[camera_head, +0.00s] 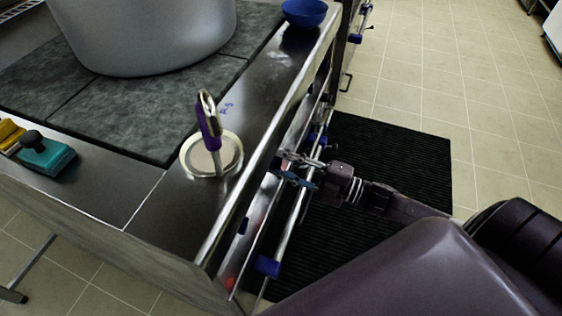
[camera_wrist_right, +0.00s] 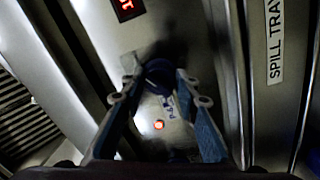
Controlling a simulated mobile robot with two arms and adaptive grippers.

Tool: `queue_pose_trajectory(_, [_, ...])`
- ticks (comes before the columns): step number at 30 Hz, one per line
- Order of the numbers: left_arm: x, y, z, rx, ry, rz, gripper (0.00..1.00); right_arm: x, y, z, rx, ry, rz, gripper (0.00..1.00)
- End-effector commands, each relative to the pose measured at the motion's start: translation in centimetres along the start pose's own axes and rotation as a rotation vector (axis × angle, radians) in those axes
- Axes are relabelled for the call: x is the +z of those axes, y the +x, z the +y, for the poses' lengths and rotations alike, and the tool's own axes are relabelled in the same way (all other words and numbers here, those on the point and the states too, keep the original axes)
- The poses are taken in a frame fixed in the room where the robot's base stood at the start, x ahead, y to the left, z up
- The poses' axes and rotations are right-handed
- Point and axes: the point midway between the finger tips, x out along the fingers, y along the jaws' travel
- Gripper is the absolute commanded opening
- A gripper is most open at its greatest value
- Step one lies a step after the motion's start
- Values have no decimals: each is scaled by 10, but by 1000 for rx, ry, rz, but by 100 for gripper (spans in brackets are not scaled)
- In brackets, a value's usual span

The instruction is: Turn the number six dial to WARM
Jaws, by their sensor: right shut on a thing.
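A dark blue dial (camera_wrist_right: 158,72) sits on the metal front panel (camera_wrist_right: 190,40) in the right wrist view. My right gripper (camera_wrist_right: 155,78) has its two fingers on either side of the dial and is shut on it. The dial's number and setting cannot be read. In the head view my right gripper (camera_head: 287,169) reaches the stove's front from the right, and its fingers hide the dial. My left gripper is in neither view.
A red display (camera_wrist_right: 128,8) and a lit orange-red lamp (camera_wrist_right: 158,125) are near the dial. A rail (camera_head: 290,225) runs along the stove front. On top are a large pot (camera_head: 150,35), a blue bowl (camera_head: 304,12) and a round metal lid-like disc (camera_head: 200,160).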

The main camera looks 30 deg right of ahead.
Motion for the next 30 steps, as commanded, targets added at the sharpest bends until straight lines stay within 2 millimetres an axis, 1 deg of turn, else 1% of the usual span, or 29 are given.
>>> queue_pose_trajectory(1, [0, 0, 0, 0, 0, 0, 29, 0, 0, -2, -3, -7, 0, 5])
queue_pose_trajectory(16, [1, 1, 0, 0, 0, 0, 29, 0, -1, -3, -4, -25, 2, 5])
queue_pose_trajectory(17, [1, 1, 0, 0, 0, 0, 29, 0, -1, -3, -4, -25, 2, 30])
queue_pose_trajectory(21, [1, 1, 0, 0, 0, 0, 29, 0, -1, -2, -3, -25, 2, 45])
queue_pose_trajectory(22, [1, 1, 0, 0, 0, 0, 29, 0, -1, -2, -3, -25, 2, 47])
queue_pose_trajectory(30, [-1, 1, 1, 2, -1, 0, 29, 0, -1, -1, -1, -26, 2, 47])
